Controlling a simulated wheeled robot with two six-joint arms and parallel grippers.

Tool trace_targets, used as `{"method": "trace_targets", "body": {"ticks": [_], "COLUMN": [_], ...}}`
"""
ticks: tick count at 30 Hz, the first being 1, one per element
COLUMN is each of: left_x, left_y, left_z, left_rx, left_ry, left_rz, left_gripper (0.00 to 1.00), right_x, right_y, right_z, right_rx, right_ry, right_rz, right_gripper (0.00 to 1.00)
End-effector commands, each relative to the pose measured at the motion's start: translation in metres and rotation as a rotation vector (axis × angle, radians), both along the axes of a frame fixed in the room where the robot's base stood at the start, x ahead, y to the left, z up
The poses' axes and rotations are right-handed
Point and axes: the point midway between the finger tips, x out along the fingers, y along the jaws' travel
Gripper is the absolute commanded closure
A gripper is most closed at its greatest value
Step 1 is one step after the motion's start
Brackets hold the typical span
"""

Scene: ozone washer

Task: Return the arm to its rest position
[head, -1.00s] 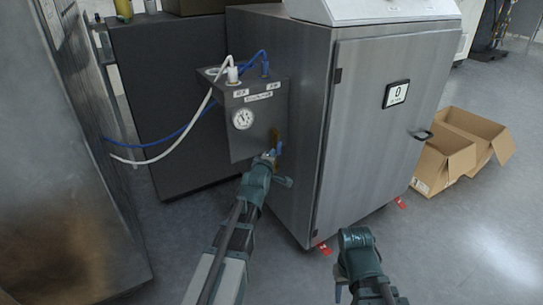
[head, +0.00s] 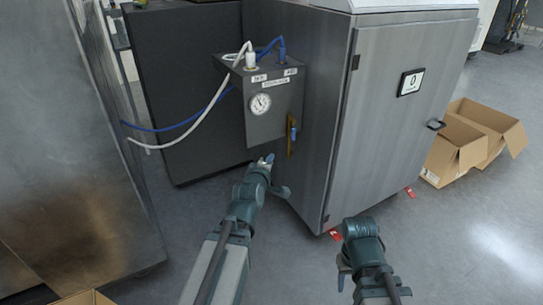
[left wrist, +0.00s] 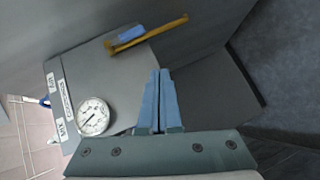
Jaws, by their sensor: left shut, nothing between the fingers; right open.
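My left gripper (head: 268,160) is shut and empty in the head view, low in front of the grey gauge box. Its two blue fingers, pressed together, show in the left wrist view (left wrist: 160,100). The gauge box (head: 275,122) is fixed to the side of the steel washer (head: 395,110). A brass valve with a blue handle (head: 292,133) stands at the box's right, apart from my fingers; it also shows in the left wrist view (left wrist: 131,35). My right arm's gripper (head: 345,285) is at the bottom of the head view, its fingertips hard to make out.
A round gauge (head: 260,104) sits on the box front. White and blue hoses (head: 180,125) run left from the box. A metal cabinet (head: 80,150) stands at left. Open cardboard boxes (head: 470,145) lie at right. The floor between is clear.

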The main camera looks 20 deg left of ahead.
Motion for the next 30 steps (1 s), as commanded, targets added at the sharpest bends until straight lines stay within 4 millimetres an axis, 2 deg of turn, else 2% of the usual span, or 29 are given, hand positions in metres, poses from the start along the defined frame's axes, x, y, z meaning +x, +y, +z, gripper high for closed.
{"method": "trace_targets", "body": {"ticks": [20,23,26,30], "left_x": [-0.003,-0.006,-0.021,-0.068], "left_y": [-0.005,-0.028,-0.071,-0.133], "left_z": [-0.002,-0.015,-0.043,-0.087], "left_rx": [0.012,0.085,0.242,0.530], "left_ry": [0.016,0.107,0.284,0.576], "left_rz": [-0.012,-0.083,-0.235,-0.545], "left_gripper": [1.00,1.00,1.00,1.00], "right_x": [0.000,0.000,0.000,0.000], "right_y": [0.000,0.000,0.000,0.000], "right_z": [0.001,0.006,0.013,0.025], "right_rx": [0.000,0.000,-0.001,-0.001], "right_ry": [0.000,0.000,0.000,0.001], "right_rz": [0.000,0.000,0.000,0.001], "right_gripper": [0.50,0.50,0.50,0.50]}}
